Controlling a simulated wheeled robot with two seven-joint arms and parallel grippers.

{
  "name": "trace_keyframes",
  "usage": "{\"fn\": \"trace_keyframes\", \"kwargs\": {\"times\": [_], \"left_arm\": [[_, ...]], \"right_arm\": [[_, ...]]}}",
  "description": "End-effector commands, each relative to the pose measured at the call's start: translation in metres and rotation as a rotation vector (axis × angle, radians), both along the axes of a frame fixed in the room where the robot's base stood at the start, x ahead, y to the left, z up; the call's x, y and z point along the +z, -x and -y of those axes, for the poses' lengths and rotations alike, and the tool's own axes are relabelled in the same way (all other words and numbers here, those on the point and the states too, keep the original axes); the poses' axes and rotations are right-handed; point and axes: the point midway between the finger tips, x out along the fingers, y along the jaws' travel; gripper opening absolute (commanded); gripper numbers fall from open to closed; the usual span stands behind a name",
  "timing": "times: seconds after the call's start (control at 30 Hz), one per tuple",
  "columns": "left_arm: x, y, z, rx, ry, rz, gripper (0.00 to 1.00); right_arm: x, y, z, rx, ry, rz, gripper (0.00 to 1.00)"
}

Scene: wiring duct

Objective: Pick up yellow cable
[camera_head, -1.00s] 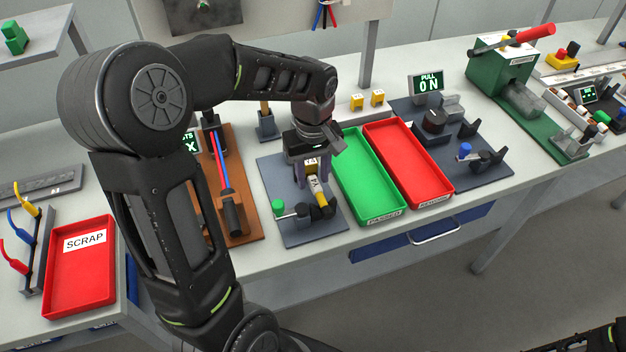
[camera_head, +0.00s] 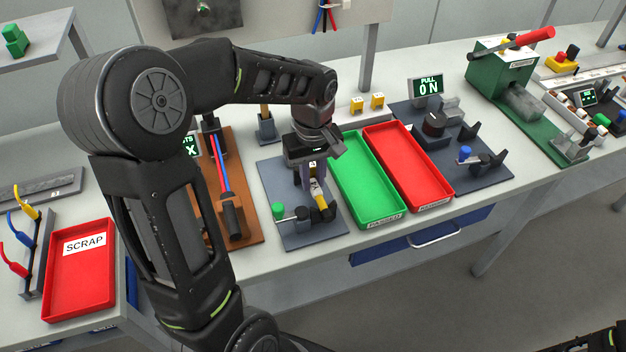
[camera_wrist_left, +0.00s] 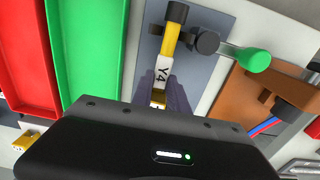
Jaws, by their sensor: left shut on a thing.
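The cable also shows in the head view (camera_head: 320,198), below my left gripper (camera_head: 313,182). In the left wrist view my left gripper (camera_wrist_left: 161,93) has its purple fingers shut on the near end of the cable, by the label. The far end of the cable sits at dark clamp parts beside a green-knobbed lever (camera_wrist_left: 250,58). The cable end between the fingers is mostly hidden. My right gripper does not show.
A green tray (camera_head: 395,213) and a red tray (camera_head: 447,193) stand just right of the plate. A brown board (camera_head: 252,232) with red and blue cables is on its left. A red scrap tray (camera_head: 80,300) and a rack with coloured cables (camera_head: 36,245) are at far left.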

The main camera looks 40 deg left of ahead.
Motion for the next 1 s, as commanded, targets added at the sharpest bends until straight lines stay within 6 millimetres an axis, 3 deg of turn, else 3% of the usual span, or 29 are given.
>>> {"fn": "trace_keyframes", "kwargs": {"times": [0.17,0.6,1.0], "left_arm": [[0.014,-0.001,0.0,0.0,0.0,0.005,0.0],[0.091,-0.001,0.0,0.0,0.0,0.004,0.0],[0.1,0.0,0.0,0.0,0.001,0.001,0.0]], "right_arm": [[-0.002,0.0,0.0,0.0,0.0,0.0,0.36],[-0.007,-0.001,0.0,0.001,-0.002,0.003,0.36],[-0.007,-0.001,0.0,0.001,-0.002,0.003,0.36]]}}
